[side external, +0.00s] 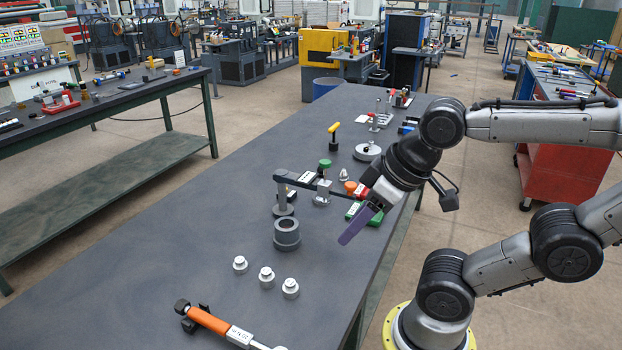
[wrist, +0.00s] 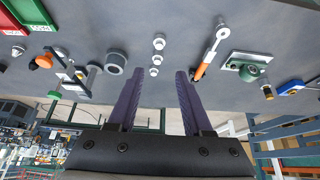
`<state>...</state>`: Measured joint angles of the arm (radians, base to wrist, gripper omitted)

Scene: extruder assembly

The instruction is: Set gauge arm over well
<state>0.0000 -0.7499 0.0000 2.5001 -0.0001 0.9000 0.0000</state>
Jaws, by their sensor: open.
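The gauge arm (side external: 303,182) is a dark bar with a white label on a grey upright post. It reaches right from the post, with a silver fitting (side external: 322,193) under it. The well (side external: 287,234) is a grey open-topped cylinder just in front of the post; the arm is not over it. The well also shows in the wrist view (wrist: 115,62), with the gauge arm (wrist: 91,74) left of it. My gripper (wrist: 158,76) is open and empty, its purple fingers apart. In the side view my gripper (side external: 347,238) is above the table, right of the well, touching nothing visible.
Several small silver weights (side external: 266,277) stand in front of the well. An orange-handled tool (side external: 208,320) lies at the near edge. An orange knob (side external: 350,187) and green and red trays (side external: 364,213) are close to the gauge arm's right end. The table's left side is clear.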

